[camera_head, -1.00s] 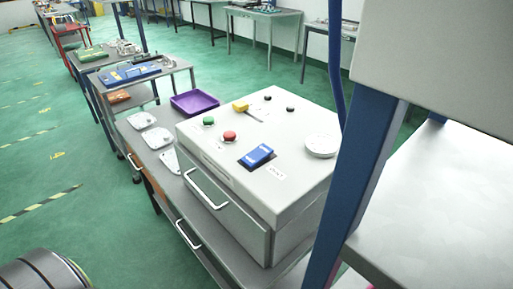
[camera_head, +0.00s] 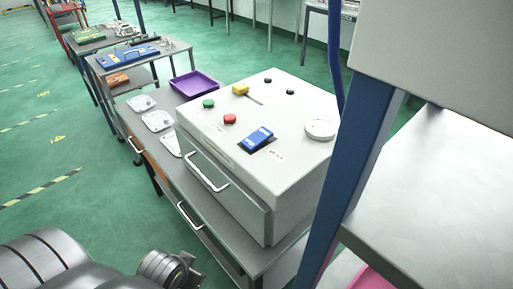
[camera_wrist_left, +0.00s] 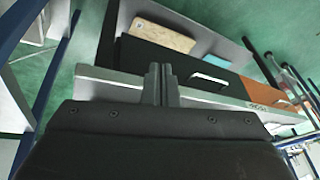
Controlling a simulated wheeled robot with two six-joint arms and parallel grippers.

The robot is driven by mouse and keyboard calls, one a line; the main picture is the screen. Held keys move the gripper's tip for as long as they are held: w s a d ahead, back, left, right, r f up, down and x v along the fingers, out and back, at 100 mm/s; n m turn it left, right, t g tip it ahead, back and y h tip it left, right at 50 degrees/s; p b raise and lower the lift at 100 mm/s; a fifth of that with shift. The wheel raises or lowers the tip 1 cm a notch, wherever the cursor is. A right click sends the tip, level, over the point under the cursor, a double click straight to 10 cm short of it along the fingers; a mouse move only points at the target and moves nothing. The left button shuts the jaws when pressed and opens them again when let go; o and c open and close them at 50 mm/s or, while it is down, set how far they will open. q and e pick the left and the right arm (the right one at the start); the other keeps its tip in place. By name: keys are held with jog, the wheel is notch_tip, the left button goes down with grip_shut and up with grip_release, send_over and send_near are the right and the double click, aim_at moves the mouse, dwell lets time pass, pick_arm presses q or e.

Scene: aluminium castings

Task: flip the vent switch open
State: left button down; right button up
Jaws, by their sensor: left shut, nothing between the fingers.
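The blue rocker switch (camera_head: 256,139) sits in a dark recess on the sloped top of a pale grey control box (camera_head: 290,165) in the head view. Its raised side appears to be toward the right; a small label beside it is too small to read. My left arm comes in at the bottom left of the head view, low and well apart from the switch. In the left wrist view my left gripper (camera_wrist_left: 160,85) has its two fingers together with nothing between them. The switch does not show in the wrist view. My right gripper is not in view.
A blue post (camera_head: 350,185) stands close on the right. A purple tray (camera_head: 195,83) lies behind the box.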

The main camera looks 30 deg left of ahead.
pick_arm(q)
jog(key=w+a+r+m+t+h, duration=0.1)
jog(key=w+r+t, duration=0.5)
jog(key=w+r, duration=0.6)
jog(key=w+a+r+m+t+h, duration=0.2)
jog(key=w+r+t+h, duration=0.4)
jog(key=w+r, duration=0.7)
jog(key=shift+a+r+m, duration=0.15)
jog(key=shift+r+m, duration=0.25)
jog(key=shift+m, duration=0.2)
send_over(256, 137)
jog(key=shift+s+f, duration=0.15)
jog(key=shift+f, duration=0.25)
notch_tip(256, 137, down, 3)
jog(key=shift+r, duration=0.1)
jog(key=shift+f, duration=0.75)
